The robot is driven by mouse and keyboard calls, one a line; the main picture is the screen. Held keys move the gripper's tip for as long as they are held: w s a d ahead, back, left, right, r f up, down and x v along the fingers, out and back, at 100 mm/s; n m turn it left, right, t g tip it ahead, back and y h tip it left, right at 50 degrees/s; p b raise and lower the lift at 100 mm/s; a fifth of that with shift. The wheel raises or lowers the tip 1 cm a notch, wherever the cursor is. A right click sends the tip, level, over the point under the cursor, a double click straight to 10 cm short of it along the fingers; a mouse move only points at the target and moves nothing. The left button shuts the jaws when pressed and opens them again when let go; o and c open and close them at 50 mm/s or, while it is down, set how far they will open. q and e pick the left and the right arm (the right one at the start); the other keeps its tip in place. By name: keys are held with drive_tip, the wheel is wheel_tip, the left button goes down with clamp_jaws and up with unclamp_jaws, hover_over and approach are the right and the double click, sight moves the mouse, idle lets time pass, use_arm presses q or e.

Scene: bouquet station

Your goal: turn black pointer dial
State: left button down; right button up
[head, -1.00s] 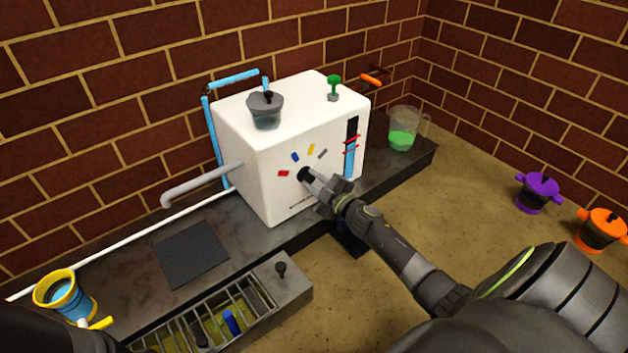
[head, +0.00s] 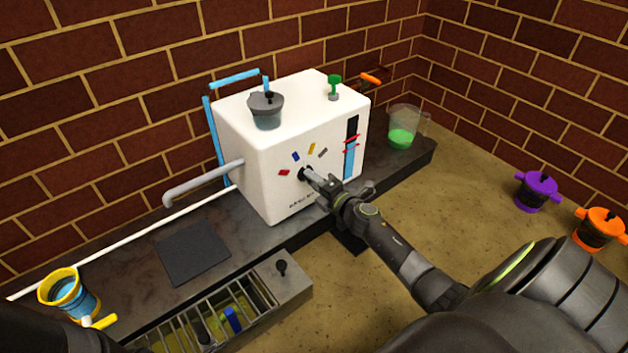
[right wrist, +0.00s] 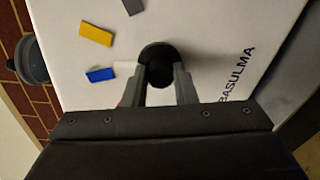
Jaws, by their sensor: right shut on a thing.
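The black pointer dial (head: 304,174) is on the front face of the white machine (head: 250,151), with red, blue, yellow and grey marks around it. My right gripper (head: 313,177) is shut on the dial. In the right wrist view the dial (right wrist: 157,63) sits between the two fingers (right wrist: 159,85), and a pale pointer tip shows on its left side, near the blue mark (right wrist: 101,75). The yellow mark (right wrist: 95,34) lies further up.
A grey lidded hopper (head: 266,112) and a green knob (head: 334,86) are on top of the machine. A jug of green liquid (head: 401,138) stands right of it. A grate tray (head: 292,284), dark mat (head: 193,253) and yellow-rimmed cup (head: 68,291) are at left. Purple (head: 538,191) and orange (head: 600,229) pots stand far right.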

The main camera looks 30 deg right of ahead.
drive_tip(key=n+b, duration=0.1)
drive_tip(key=n, duration=0.9)
drive_tip(key=shift+w+h, duration=0.1)
drive_tip(key=shift+h, duration=0.3)
drive_tip(key=shift+n, duration=0.4)
drive_tip(key=o, duration=1)
drive_tip(key=shift+a, duration=0.1)
